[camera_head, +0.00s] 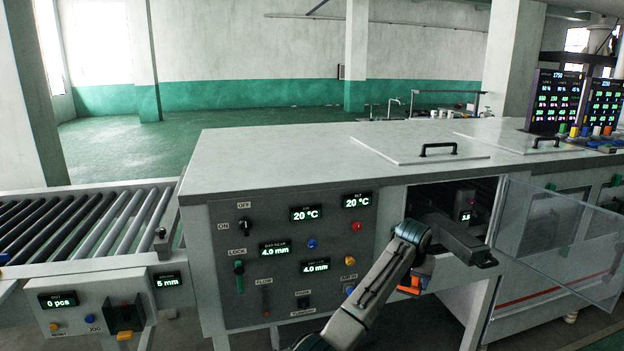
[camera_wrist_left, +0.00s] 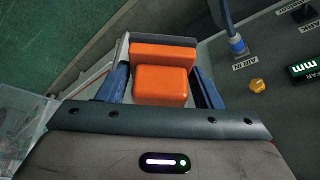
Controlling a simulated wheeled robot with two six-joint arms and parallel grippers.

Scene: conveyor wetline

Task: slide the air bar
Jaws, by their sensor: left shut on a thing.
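A dark grey bar (camera_head: 462,241) juts out of the machine's side opening in the head view; I take it to be the air bar. In the wrist view my left gripper (camera_wrist_left: 162,76) has its blue fingers on both sides of an orange block (camera_wrist_left: 161,86), shut on it. A second orange piece and a dark edge lie just beyond the block. The orange block also shows in the head view (camera_head: 409,285), low beside the opening and partly hidden by my wrist. Whether it is joined to the grey bar cannot be told. My right gripper is not in view.
A clear door (camera_head: 555,240) stands open at the right of the opening. The control panel (camera_head: 225,290) with knobs and displays is left of my arm. A blue hose (camera_wrist_left: 230,25) enters the AIR IN port near my gripper. A roller conveyor (camera_head: 90,225) is at far left.

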